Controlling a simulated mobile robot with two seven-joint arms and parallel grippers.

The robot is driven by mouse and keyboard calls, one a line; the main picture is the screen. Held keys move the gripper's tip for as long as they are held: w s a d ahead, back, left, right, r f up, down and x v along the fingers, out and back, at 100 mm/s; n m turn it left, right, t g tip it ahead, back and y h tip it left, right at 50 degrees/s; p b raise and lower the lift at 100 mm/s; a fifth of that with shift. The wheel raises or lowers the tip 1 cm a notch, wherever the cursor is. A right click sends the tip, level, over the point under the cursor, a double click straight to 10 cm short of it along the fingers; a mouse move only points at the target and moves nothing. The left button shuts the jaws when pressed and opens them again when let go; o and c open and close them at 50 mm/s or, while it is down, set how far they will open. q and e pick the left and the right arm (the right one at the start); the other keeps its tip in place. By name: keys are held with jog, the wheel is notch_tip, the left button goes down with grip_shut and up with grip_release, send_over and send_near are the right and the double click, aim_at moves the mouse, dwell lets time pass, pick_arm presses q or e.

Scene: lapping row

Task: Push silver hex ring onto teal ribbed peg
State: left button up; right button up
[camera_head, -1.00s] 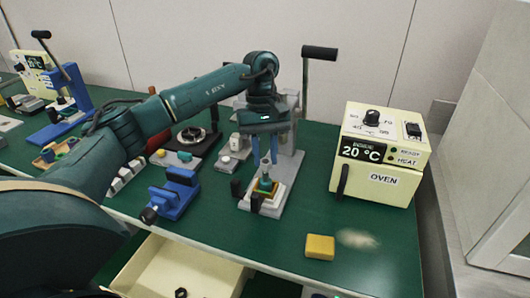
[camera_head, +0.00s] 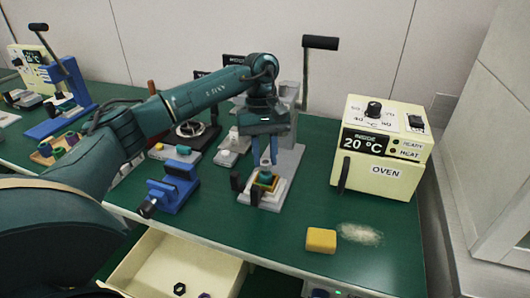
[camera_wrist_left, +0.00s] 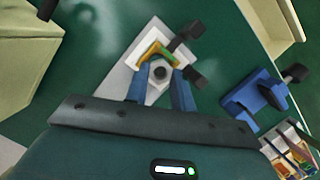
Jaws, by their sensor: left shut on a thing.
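My left gripper (camera_head: 264,162) points down over the white fixture (camera_head: 246,199) under the grey press. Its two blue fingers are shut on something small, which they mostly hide. The wrist view shows the gripper (camera_wrist_left: 160,84) with a pale grey piece and a round dark centre between the fingers; I take the piece to be the silver hex ring (camera_wrist_left: 153,94). The teal peg (camera_head: 265,175) stands in a yellow-brown nest on the fixture, directly below the fingertips. Whether the ring touches or surrounds the peg cannot be told. My right gripper is not in view.
Two black clamp knobs (camera_head: 236,182) flank the fixture's left side. A blue vise (camera_head: 174,190) stands to the left, a cream oven (camera_head: 385,150) to the right. A yellow block (camera_head: 321,240) lies in front. An open drawer (camera_head: 215,268) is below the table edge.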

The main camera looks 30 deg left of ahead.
pick_arm(q)
jog(key=shift+f+b, duration=0.6)
jog(key=shift+f, duration=0.3)
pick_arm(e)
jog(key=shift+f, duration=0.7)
pick_arm(q)
jog(key=o, duration=1)
jog(key=shift+o, duration=0.2)
jog(key=shift+w+r, duration=0.1)
jog(key=shift+r, duration=0.25)
jog(key=p+v, duration=0.2)
jog(key=v, duration=1)
jog(key=shift+r, duration=0.3)
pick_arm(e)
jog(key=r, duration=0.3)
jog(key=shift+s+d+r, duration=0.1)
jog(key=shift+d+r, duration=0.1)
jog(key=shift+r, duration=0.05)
